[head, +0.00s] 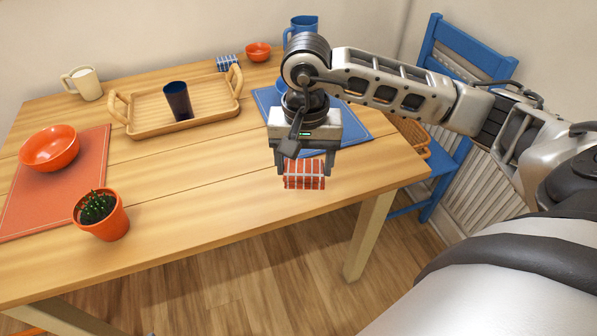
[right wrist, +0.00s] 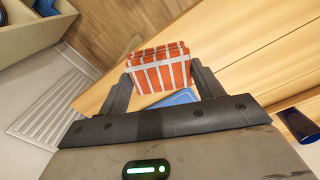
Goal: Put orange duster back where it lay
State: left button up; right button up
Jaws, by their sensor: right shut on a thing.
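In the right wrist view the duster (right wrist: 159,68) sits between the two fingers of the gripper (right wrist: 160,85). From these views I cannot tell whether the duster touches the table top. My left gripper is not in view.
A blue placemat (head: 345,125) lies behind the gripper. A tray (head: 205,108) with a dark cup (head: 178,100) stands at the middle back. A potted cactus (head: 102,215) and an orange bowl (head: 50,148) are at left. The table between cactus and gripper is clear.

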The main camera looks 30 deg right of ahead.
aim_at(299, 165)
jog(key=w+f, duration=0.2)
jog(key=f, duration=0.1)
jog(key=w+d+f, duration=0.1)
jog(key=f, duration=0.1)
jog(key=shift+w+d, duration=0.1)
jog(key=shift+w, duration=0.15)
jog(key=shift+w+f, duration=0.1)
jog(key=shift+f, duration=1.7)
jog(key=o, duration=1)
jog(key=shift+o, duration=0.2)
jog(key=shift+r, duration=0.1)
jog(key=shift+r+p, duration=0.25)
jog(key=shift+p, duration=0.3)
notch_tip(299, 165, up, 12)
jog(key=b, duration=0.1)
jog(key=shift+f, duration=0.2)
